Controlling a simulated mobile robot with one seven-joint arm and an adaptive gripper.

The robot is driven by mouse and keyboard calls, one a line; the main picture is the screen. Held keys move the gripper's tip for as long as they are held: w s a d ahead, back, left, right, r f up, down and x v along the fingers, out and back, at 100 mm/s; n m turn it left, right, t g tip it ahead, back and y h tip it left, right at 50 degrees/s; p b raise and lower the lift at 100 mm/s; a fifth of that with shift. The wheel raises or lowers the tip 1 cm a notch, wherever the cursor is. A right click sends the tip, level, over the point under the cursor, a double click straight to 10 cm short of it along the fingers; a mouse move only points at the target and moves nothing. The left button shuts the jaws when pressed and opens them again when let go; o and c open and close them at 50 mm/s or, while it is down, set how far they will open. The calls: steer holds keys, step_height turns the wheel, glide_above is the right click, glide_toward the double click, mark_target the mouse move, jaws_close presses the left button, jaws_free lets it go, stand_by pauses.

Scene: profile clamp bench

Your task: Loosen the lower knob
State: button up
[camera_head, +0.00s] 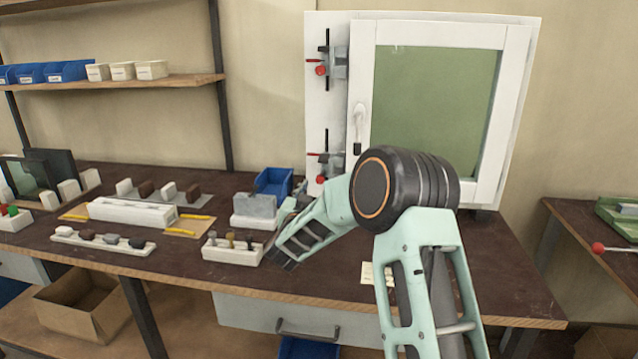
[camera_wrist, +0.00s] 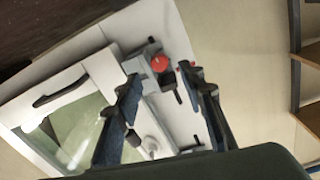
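The lower clamp (camera_head: 331,165) is grey with a black upright bar, on the left side of the white window frame. Its round red lower knob (camera_head: 320,179) shows just above my arm in the head view. In the wrist view, which is turned over, a red knob (camera_wrist: 160,63), apparently this one, lies beyond and between the fingertips. My gripper (camera_wrist: 162,80) is open and empty, apart from the knob. The upper clamp's red knob (camera_head: 320,70) is higher up the frame.
The window's white handle (camera_head: 360,118) is close to the right of the clamps. A blue bin (camera_head: 273,182), a grey block (camera_head: 254,206) and a white rack (camera_head: 232,251) stand on the bench left of my arm. The bench front right of my arm is mostly clear.

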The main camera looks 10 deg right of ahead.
mark_target(320, 180)
steer(key=shift+x, duration=3)
steer(key=shift+c, duration=0.5)
jaws_close()
